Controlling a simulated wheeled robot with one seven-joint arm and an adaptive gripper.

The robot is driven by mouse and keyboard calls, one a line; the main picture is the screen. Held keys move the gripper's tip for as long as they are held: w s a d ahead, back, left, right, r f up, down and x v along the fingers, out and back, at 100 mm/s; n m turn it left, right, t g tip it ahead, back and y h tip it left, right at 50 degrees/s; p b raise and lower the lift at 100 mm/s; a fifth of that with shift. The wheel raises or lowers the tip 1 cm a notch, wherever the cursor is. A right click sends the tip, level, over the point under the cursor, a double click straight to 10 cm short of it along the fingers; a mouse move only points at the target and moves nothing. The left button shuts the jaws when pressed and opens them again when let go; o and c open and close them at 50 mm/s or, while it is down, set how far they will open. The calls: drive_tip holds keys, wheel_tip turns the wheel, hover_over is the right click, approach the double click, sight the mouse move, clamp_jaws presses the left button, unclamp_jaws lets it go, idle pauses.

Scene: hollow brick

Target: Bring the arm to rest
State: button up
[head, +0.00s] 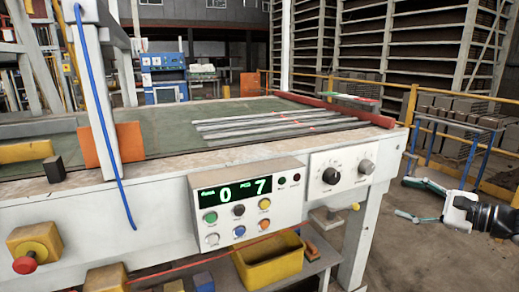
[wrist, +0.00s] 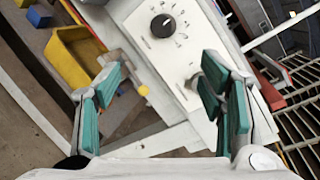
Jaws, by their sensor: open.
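My gripper (head: 402,198) is at the right edge of the head view, beside the right end of the machine table and apart from it. Its two teal-padded fingers point left and are spread, with nothing between them. In the wrist view my gripper (wrist: 162,68) shows the same wide gap, with the machine's white front beyond it. Most of my arm is outside the head view.
The machine table (head: 160,185) fills the left and middle, with a control panel (head: 248,205) and a knob panel (head: 342,173) on its front. A yellow bin (head: 268,262) sits below. A yellow railing (head: 411,105) and blue stand (head: 467,150) are behind my gripper.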

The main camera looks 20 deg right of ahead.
drive_tip(key=w+a+r+n+g+y, duration=0.1)
drive_tip(key=a+n+g+y, duration=0.1)
drive_tip(key=a, duration=0.5)
drive_tip(key=w+a+r+n+g+y, duration=0.1)
drive_tip(key=w+a+r+n+g, duration=0.15)
drive_tip(key=a, duration=0.35)
drive_tip(key=s+a+r+n+g+h, duration=0.1)
drive_tip(key=s+a+n+g, duration=0.35)
drive_tip(key=a, duration=0.65)
drive_tip(key=s+a+n+g, duration=0.4)
drive_tip(key=s+a, duration=0.1)
drive_tip(key=a, duration=0.5)
drive_tip(key=s+a+f+n+g+h, duration=0.15)
drive_tip(key=s+n+h, duration=0.25)
drive_tip(key=s, duration=0.4)
drive_tip(key=s+a+n+t+h, duration=0.1)
drive_tip(key=s+a+n+h, duration=0.1)
drive_tip(key=s+n+h, duration=0.45)
wheel_tip(320, 180, up, 15)
drive_tip(key=s+m+t+y+p, duration=0.1)
drive_tip(key=t+y+p, duration=0.1)
drive_tip(key=p, duration=1.1)
drive_tip(key=shift+s+d+y, duration=0.3)
drive_tip(key=shift+y, duration=0.05)
drive_tip(key=shift+m, duration=0.25)
